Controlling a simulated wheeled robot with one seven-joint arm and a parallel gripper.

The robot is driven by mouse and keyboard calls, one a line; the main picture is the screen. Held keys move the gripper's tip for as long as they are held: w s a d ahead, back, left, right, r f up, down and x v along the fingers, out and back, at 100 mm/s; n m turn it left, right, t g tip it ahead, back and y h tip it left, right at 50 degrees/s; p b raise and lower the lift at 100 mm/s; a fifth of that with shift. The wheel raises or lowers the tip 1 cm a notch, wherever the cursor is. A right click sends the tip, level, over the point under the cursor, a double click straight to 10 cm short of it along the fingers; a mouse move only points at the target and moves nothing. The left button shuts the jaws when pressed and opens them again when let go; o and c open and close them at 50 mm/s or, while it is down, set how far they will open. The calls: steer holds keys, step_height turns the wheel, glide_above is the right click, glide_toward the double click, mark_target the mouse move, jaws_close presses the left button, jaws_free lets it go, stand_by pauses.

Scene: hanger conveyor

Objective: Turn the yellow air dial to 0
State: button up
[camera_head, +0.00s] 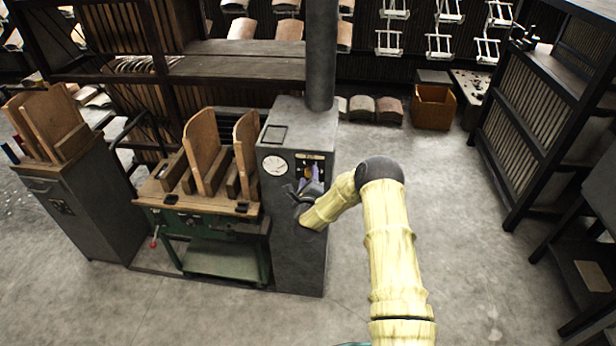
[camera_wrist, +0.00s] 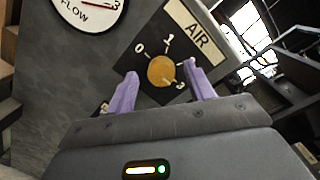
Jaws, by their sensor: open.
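The yellow air dial (camera_wrist: 161,71) is a round knob on a dark plate marked AIR, with 0 at its left, 1 above it and 3 at its lower right. A dark mark on the knob's lower right edge seems to point toward the 3. A number at the right may be hidden by a finger. My gripper (camera_wrist: 160,69) is open, its two purple fingers on either side of the dial. I cannot tell whether they touch it. In the head view my gripper (camera_head: 304,190) is at the front of the grey cabinet (camera_head: 298,250), partly hiding the dial.
A white FLOW gauge (camera_wrist: 88,8) sits up and left of the dial. A green-framed bench (camera_head: 222,258) with wooden boards stands left of the cabinet. A dark shelf rack (camera_head: 530,125) stands at the right. The floor (camera_head: 470,270) between is clear.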

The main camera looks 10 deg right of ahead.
steer(key=shift+w+d, duration=0.15)
steer(key=shift+w, duration=0.05)
steer(key=shift+s, duration=0.1)
steer(key=c, duration=1)
steer(key=shift+o, duration=0.2)
